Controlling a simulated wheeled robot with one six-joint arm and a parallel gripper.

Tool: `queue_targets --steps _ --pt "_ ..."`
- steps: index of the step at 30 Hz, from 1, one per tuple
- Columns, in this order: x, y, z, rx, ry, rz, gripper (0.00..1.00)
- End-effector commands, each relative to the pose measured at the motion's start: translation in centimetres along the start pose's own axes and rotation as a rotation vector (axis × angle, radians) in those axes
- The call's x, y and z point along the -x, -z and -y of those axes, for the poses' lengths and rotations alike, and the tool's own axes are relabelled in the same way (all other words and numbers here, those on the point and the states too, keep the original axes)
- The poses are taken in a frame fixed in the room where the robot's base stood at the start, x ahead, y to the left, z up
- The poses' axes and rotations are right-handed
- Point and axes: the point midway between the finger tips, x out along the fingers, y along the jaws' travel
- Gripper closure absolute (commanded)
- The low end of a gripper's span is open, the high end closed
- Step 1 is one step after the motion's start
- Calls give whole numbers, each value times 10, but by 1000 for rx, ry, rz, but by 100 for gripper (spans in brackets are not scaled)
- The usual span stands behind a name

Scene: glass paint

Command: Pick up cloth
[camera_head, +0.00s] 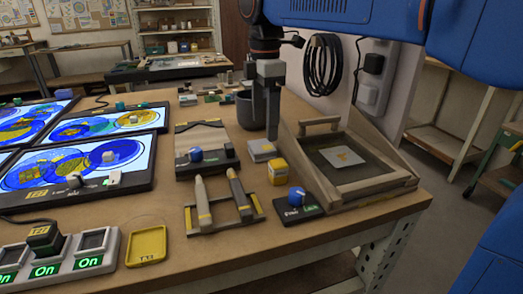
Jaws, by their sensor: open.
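My gripper (272,136) hangs straight down over the right half of the workbench. Its fingers are seen nearly edge-on, and I see nothing held in them. A small pale grey flat block (262,150), possibly the folded cloth, lies just below and slightly left of the fingertips in the picture. I cannot tell whether the fingers touch it.
A yellow cube (277,172) stands close in front of the grey block. A dark cup (246,112) is behind my gripper. A rack with upright tools (222,218) and a blue-knobbed box (296,205) are in front. Lit panels (90,163) fill the left.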

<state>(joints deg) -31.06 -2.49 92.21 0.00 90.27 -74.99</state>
Motion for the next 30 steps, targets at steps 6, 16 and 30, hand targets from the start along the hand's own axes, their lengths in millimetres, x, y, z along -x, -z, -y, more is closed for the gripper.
queue_targets --steps 6,16,30 --pt "-16 4 2 1 2 0 23" --pt "-52 9 4 0 0 0 23" --pt "-54 9 4 0 0 0 68"
